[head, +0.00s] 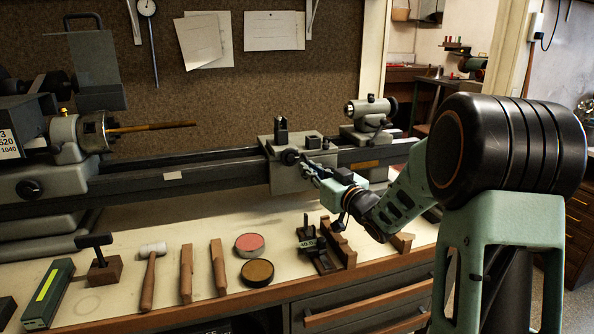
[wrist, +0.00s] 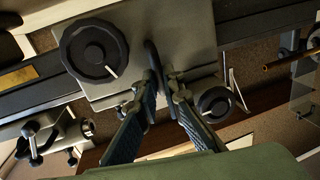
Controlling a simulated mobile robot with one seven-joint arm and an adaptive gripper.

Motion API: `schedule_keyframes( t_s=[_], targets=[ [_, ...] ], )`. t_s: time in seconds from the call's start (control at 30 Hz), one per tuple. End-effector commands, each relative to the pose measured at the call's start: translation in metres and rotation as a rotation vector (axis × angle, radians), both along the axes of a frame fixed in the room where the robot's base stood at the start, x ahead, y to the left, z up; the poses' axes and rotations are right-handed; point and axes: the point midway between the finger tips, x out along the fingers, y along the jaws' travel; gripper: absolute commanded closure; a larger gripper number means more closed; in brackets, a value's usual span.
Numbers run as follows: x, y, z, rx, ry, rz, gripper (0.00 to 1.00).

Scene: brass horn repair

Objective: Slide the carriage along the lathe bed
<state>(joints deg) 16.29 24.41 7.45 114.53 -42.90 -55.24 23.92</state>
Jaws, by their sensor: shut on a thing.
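The grey carriage (head: 283,180) sits on the long dark lathe bed (head: 215,176), right of the middle in the head view and nearer the tailstock than the headstock. In the wrist view the carriage (wrist: 188,32) fills the upper middle, with a large black handwheel (wrist: 93,52) and a smaller black knob (wrist: 214,103). My gripper (head: 308,168) reaches in from the right at the carriage front. In the wrist view my gripper (wrist: 160,82) is shut on a thin dark upright handle (wrist: 153,62) on the carriage. The fingers partly hide the handle.
The tailstock (head: 368,118) stands on the bed to the right. The headstock, with a brass rod (head: 155,127) in its chuck, is at left. The bed between chuck and carriage looks clear.

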Motion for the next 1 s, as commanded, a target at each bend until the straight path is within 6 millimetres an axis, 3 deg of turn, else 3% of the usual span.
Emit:
schedule_keyframes(
  t_s=[0.37, 0.4, 0.57, 0.87, 1.0],
  targets=[
    [0.001, -0.003, 0.000, -0.001, 0.000, -0.002, 1.00],
    [0.001, -0.003, 0.000, 0.000, -0.001, -0.002, 0.90],
    [0.001, -0.002, 0.000, 0.000, -0.001, 0.000, 0.74],
    [-0.001, -0.002, 0.001, 0.000, -0.002, 0.002, 0.74],
    [-0.013, -0.008, 0.001, 0.000, -0.001, 0.001, 0.74]
  ],
)
